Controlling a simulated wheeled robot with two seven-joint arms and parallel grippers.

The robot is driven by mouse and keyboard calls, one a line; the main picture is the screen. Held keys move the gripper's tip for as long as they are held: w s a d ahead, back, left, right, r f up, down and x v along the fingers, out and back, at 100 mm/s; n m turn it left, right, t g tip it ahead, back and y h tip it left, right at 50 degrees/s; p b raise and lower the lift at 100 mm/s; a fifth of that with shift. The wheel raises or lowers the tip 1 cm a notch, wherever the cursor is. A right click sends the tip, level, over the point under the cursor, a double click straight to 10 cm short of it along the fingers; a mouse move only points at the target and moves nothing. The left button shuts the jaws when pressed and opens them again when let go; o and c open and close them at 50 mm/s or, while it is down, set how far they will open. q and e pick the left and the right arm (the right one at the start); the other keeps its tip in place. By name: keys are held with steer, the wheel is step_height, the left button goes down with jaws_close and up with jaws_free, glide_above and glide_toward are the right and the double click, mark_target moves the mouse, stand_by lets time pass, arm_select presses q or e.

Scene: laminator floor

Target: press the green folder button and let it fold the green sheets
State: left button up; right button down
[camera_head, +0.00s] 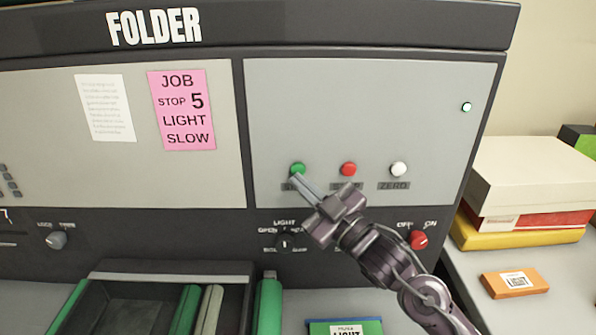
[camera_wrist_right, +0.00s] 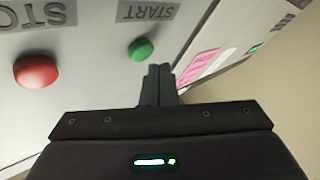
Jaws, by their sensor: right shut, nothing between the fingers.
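The folder machine (camera_head: 350,95) fills most of the head view. Its green button (camera_head: 297,169) is on the grey panel, left of a red button (camera_head: 348,169) and a white button (camera_head: 398,169). My right gripper (camera_head: 298,182) is shut and empty, its tips just below the green button. The right wrist view shows the green button (camera_wrist_right: 141,49), labelled START, close to the shut fingertips (camera_wrist_right: 158,70); I cannot tell whether they touch. Green sheets or rolls (camera_head: 183,310) stand at the tray (camera_head: 170,277) below. My left gripper is out of view.
A pink card (camera_head: 182,110) reads job, stop 5, light, slow. A selector knob (camera_head: 285,243) and a red off/on knob (camera_head: 419,239) sit below the buttons. Boxes (camera_head: 525,175) and an orange packet (camera_head: 515,283) lie on the right counter. A small indicator (camera_head: 466,107) glows pale.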

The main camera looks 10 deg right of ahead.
steer(key=shift+w, duration=0.1)
stand_by(0.4)
steer(key=shift+w+d, duration=0.1)
steer(key=shift+w, duration=0.25)
